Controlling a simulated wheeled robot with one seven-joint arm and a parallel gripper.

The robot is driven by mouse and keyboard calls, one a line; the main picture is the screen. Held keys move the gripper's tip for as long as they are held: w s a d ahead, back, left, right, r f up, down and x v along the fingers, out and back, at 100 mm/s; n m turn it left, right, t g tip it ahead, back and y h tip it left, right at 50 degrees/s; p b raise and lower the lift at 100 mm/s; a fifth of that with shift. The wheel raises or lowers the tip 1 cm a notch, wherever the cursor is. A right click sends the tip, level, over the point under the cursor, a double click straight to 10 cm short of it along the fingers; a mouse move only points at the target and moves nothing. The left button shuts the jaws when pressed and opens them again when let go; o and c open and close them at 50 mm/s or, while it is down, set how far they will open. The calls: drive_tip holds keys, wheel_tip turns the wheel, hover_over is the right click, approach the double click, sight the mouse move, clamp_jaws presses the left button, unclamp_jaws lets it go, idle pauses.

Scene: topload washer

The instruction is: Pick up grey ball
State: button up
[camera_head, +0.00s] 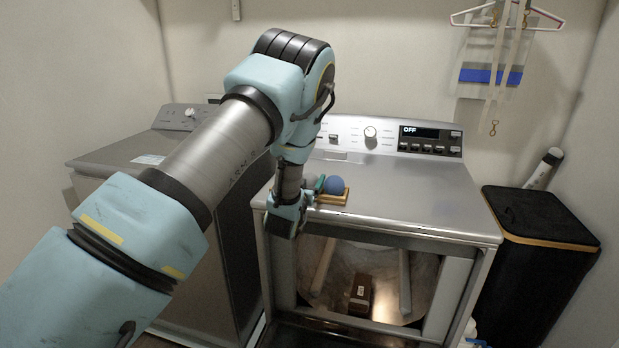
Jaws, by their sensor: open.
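A small greyish rounded thing (309,183), which looks like the grey ball, sits on top of the right-hand machine, partly hidden by my arm. Close to its right are a green thing (320,183) and a blue ball (334,185), by a small wooden tray (333,199). I cannot tell whether the greyish thing is in the tray. My gripper (284,228) hangs at the front left edge of the machine top, to the left of and nearer than these things. It is open, and I see nothing held in it.
The right-hand machine (420,195) has a clear metal top to the right of the tray. Its front is open, with a brown box (360,295) inside. Another machine (110,150) stands at left. A black bin (540,220) stands at right.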

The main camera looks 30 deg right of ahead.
drive_tip(key=shift+w+d, duration=0.15)
drive_tip(key=c, duration=1)
drive_tip(key=shift+o, duration=0.2)
drive_tip(key=shift+r, duration=0.15)
